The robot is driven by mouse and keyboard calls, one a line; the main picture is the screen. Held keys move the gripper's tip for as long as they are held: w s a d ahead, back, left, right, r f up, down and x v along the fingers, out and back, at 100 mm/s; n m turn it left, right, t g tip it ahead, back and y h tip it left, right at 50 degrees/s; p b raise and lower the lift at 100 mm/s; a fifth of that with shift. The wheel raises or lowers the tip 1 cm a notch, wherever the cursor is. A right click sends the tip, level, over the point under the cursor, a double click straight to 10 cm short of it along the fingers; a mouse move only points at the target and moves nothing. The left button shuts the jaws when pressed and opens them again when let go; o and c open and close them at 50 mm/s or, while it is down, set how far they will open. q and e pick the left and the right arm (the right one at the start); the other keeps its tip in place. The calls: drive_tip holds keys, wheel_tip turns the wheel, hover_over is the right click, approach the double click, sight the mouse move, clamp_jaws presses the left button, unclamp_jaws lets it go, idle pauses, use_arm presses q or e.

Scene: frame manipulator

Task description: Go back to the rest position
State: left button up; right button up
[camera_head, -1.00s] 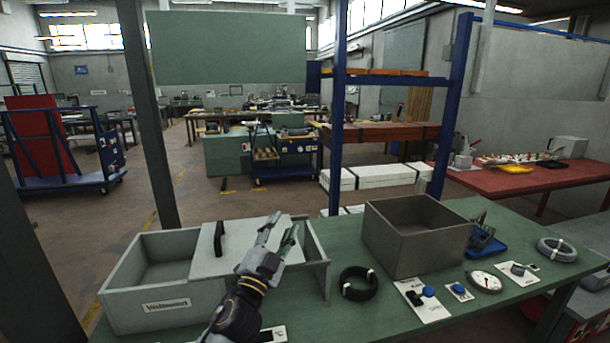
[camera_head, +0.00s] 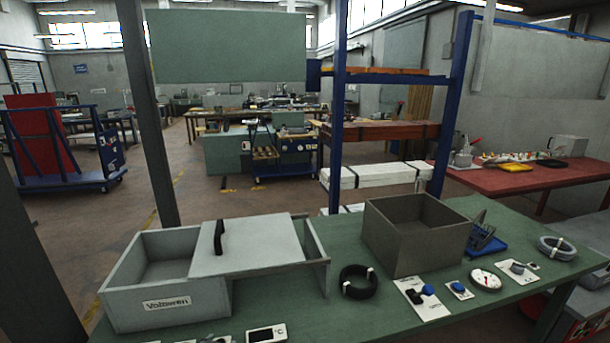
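Neither of my grippers shows in the head view now. The grey box (camera_head: 118,308) with a label on its front stands at the left of the green table (camera_head: 330,318). Its flat lid (camera_head: 258,243) with a black handle (camera_head: 219,237) covers the middle and right part. The left part of the box is open and looks empty.
A brown open box (camera_head: 415,238) stands right of centre. A black cable coil (camera_head: 358,282), a gauge (camera_head: 485,280), a blue tray (camera_head: 487,243) and a grey coil (camera_head: 557,248) lie around it. A small display panel (camera_head: 266,333) lies at the front edge. The space above the table is clear.

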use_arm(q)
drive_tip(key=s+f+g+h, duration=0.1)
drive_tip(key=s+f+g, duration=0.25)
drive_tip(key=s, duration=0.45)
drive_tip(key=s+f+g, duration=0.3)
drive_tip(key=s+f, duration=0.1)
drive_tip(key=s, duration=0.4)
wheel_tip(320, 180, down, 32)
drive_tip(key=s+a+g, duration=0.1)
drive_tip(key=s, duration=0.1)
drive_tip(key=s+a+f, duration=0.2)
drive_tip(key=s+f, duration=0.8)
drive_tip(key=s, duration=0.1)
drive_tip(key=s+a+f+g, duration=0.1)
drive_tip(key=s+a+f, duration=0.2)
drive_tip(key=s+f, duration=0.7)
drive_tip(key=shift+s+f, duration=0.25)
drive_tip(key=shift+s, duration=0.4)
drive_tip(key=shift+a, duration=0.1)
